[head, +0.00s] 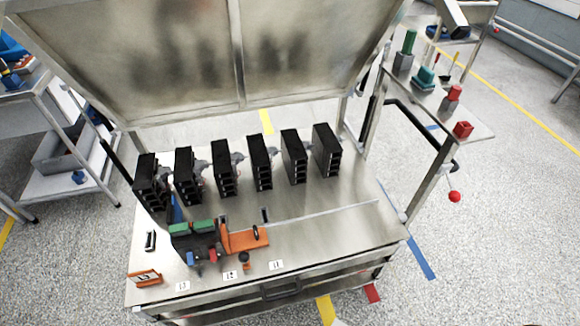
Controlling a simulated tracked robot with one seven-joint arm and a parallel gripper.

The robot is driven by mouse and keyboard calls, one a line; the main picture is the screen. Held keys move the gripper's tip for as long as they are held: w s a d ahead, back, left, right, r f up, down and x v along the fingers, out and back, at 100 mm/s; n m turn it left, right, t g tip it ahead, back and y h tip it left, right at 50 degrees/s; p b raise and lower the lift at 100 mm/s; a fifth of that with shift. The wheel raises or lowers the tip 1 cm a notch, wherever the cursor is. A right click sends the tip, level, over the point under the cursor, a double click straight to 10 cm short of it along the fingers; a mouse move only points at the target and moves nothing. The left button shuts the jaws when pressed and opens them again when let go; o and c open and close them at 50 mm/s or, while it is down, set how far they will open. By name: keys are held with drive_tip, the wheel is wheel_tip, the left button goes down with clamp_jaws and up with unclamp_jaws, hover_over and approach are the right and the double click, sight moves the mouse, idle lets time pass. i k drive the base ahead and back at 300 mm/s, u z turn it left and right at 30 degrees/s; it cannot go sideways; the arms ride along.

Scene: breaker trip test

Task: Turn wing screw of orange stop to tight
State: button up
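The orange stop (240,243) sits on the steel bench top, right of a dark fixture (193,243) with green blocks. It has an upright plate on its left and a flat part reaching right. A small dark piece (256,232) stands on the flat part and may be the wing screw; its tightness is too small to tell. My gripper does not show in this view.
Several black breakers (262,162) stand in a row behind the stop. A thin rail (320,212) runs right. Numbered labels (276,265) and an orange-framed piece (145,278) lie near the front edge. A raised, smudged panel (190,60) rises behind. The bench top's right side is mostly clear.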

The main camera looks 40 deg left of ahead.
sight(255, 227)
drive_tip(key=z, duration=0.9)
drive_tip(key=i, duration=0.15)
drive_tip(key=u, duration=3.05)
drive_tip(key=k, duration=0.85)
drive_tip(key=u, duration=0.25)
drive_tip(key=i, duration=0.85)
drive_tip(key=z, duration=0.1)
